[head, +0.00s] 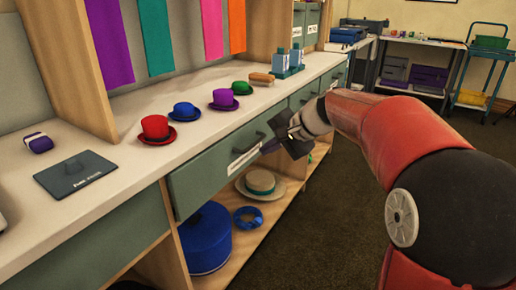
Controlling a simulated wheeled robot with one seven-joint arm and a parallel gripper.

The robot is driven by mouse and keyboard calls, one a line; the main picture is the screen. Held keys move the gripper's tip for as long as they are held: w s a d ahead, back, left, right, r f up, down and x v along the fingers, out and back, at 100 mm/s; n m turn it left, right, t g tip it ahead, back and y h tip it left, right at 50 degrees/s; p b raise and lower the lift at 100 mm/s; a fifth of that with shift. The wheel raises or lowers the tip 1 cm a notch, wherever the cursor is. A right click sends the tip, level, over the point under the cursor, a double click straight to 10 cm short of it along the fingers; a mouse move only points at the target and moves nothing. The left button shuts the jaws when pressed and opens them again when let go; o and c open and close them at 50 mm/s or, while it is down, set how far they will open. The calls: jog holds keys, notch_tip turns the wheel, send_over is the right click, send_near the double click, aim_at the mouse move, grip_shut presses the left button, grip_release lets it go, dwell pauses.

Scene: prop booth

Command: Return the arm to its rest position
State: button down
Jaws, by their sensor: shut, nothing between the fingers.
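My gripper (270,145) is at the end of my red arm, in the middle of the head view. It is in front of the green drawer fronts (213,165), below the counter's front edge and close to a dark drawer handle. Its fingers are dark and small in the picture, and they appear shut with nothing held. I cannot tell whether the fingertips touch the drawer front or handle. The arm reaches in from the right side of the view.
The counter (115,205) holds a red hat (155,129), a blue hat (183,112), a purple hat (224,99) and a dark pad (76,174). A straw hat (260,183) sits on the shelf below the drawers. Dark floor (335,235) is open to the right.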

jog(key=s+d+f+n+h, duration=0.2)
jog(key=s, duration=0.8)
jog(key=s+d+f+n+h, duration=0.2)
jog(key=s+d+f+h, duration=0.1)
jog(key=s, duration=0.7)
jog(key=s+d+f+n+h, duration=0.2)
jog(key=s+d+f+n, duration=0.1)
jog(key=s, duration=0.7)
jog(key=shift+f+h, duration=0.2)
jog(key=shift+h, duration=0.1)
